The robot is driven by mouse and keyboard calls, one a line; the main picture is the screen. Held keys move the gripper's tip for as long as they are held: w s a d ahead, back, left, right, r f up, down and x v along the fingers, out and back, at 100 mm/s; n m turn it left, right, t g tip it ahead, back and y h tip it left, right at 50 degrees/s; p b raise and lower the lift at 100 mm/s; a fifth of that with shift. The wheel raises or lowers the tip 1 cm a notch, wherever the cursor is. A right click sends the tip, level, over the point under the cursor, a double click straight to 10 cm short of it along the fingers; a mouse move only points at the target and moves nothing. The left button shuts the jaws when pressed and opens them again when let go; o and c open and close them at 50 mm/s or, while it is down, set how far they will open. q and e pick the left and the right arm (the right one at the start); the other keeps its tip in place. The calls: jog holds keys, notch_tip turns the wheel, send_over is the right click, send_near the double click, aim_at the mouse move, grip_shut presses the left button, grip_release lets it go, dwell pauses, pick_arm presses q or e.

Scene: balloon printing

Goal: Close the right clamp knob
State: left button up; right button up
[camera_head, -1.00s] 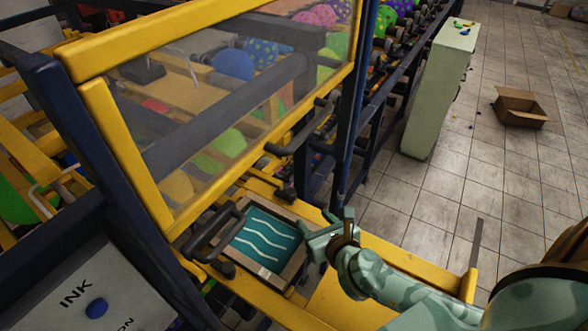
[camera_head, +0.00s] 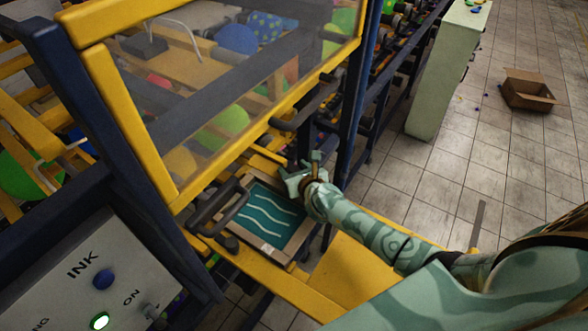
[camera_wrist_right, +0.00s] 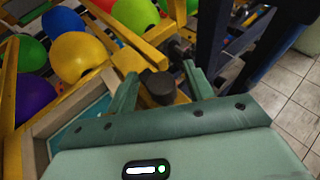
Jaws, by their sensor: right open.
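The dark clamp knob (camera_wrist_right: 158,88) shows in the right wrist view, between the two spread fingers of my right gripper (camera_wrist_right: 160,72). The fingers stand on either side of it with gaps, and I cannot tell whether either touches it. In the head view my right gripper (camera_head: 300,178) is at the far right corner of the framed teal screen (camera_head: 268,222) with white wavy lines, and it hides the knob there. The screen's wooden frame also shows in the right wrist view (camera_wrist_right: 62,118). My left gripper is not in view.
A yellow-edged clear guard (camera_head: 230,100) rises behind the screen. A dark blue post (camera_head: 352,120) stands just right of my gripper. A black handle (camera_head: 217,208) sits at the screen's left. An ink panel (camera_head: 100,280) with a lit green button is at the lower left.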

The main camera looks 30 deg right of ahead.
jog(key=shift+w+f, duration=0.1)
jog(key=shift+w, duration=0.1)
jog(key=c, duration=1)
